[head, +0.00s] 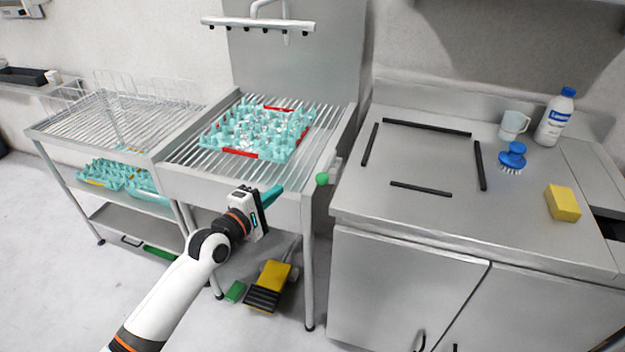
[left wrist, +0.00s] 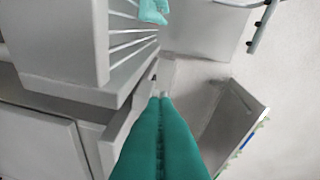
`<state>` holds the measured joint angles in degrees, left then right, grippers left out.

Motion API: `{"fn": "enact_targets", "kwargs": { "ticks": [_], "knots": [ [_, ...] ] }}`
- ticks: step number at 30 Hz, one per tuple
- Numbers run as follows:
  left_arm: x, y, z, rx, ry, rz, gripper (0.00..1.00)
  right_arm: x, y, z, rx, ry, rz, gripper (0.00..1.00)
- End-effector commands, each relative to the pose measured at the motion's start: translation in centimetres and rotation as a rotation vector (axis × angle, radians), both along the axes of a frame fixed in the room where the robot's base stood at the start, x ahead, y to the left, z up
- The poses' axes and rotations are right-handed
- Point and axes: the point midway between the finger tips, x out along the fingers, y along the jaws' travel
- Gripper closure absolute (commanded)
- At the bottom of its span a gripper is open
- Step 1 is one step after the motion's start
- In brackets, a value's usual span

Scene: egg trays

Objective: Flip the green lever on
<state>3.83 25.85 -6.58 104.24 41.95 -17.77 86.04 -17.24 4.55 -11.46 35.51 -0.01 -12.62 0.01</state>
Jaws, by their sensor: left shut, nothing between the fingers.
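The green lever shows as a round green knob (head: 322,178) at the right front corner of the slatted wash stand (head: 250,180), near a small grey bracket. My left gripper (head: 278,190) is in front of the stand, just left of the knob and slightly lower in the head view, apart from it in the picture. Its teal fingers are shut and empty. In the left wrist view the closed fingers (left wrist: 161,100) point forward at the stand's edge; the green knob cannot be made out there and may be hidden behind them. My right gripper is not in view.
A teal egg tray (head: 295,148) with red strips lies on the slats. A steel counter (head: 420,160) to the right holds black bars, a blue brush (head: 513,156), mug, bottle and yellow sponge (head: 563,203). A yellow-and-black pedal (head: 270,283) is on the floor below.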

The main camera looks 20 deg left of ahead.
Motion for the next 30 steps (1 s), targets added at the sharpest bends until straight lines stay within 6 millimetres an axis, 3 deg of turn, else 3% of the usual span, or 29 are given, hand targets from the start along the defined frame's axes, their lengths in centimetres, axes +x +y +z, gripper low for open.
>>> {"fn": "enact_targets", "kwargs": {
  "ticks": [7,11,26,30],
  "knots": [
    [0.2,0.0,-0.1,0.002,0.001,0.002,1.00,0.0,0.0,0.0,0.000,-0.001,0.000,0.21],
    [1.3,-0.3,-0.1,0.003,-0.001,0.002,1.00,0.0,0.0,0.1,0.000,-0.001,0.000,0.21],
    [10.0,-2.9,-0.7,0.005,0.000,0.002,1.00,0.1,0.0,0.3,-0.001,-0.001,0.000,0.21],
    [8.3,-4.7,0.0,0.000,0.004,0.000,1.00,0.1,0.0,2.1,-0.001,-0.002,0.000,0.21]
  ]
}}
